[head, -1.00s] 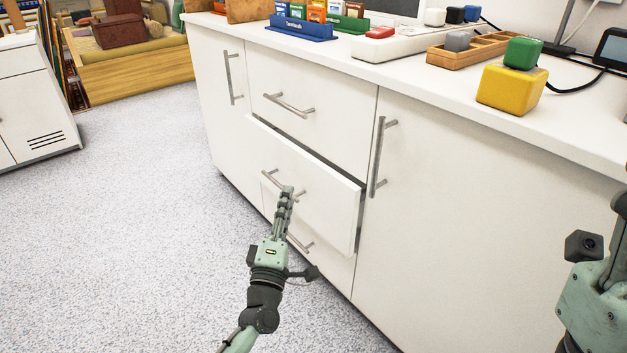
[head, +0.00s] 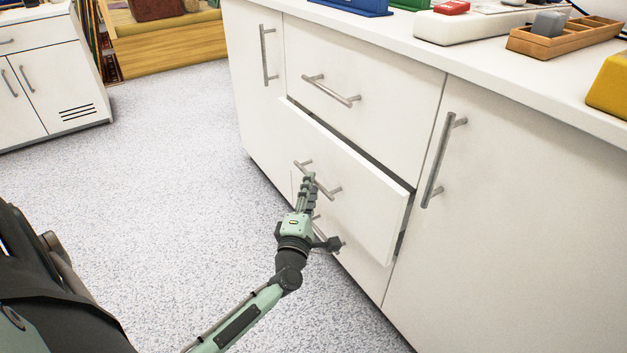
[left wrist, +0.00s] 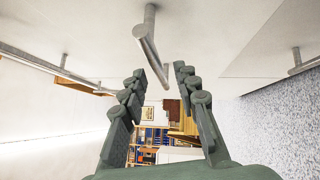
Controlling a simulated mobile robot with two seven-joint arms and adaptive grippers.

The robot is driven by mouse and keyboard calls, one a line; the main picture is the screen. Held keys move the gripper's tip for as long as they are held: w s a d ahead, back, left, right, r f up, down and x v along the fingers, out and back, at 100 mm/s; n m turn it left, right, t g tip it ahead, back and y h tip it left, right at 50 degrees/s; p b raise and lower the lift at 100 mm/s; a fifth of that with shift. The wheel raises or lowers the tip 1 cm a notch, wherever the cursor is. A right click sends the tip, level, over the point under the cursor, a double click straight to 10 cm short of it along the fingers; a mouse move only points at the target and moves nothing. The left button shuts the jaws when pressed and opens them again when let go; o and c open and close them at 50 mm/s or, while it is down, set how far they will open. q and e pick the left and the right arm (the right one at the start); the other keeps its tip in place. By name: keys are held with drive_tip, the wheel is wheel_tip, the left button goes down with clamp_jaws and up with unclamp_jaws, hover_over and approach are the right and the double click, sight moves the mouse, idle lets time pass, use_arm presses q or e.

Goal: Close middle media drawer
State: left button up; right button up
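The middle drawer (head: 340,180) of the white cabinet stands partly open, with a dark gap along its top and right side. Its bar handle (head: 328,188) is silver. My left gripper (head: 310,180) is at the drawer front, its fingertips overlapping the handle in the head view. In the left wrist view the fingers of my left gripper (left wrist: 160,70) are spread apart. The handle (left wrist: 147,42) runs down toward the space between the fingertips; contact cannot be told. My right gripper is not in view.
The shut top drawer (head: 355,80) is above, and the lower drawer's handle (head: 325,235) is partly hidden by my gripper. A door with a vertical handle (head: 436,160) is at right. The countertop (head: 500,75) holds several items. Speckled floor (head: 180,170) is open at left.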

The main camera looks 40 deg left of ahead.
use_arm(q)
drive_tip(key=shift+x, duration=1.5)
drive_tip(key=shift+c, duration=0.6)
clamp_jaws()
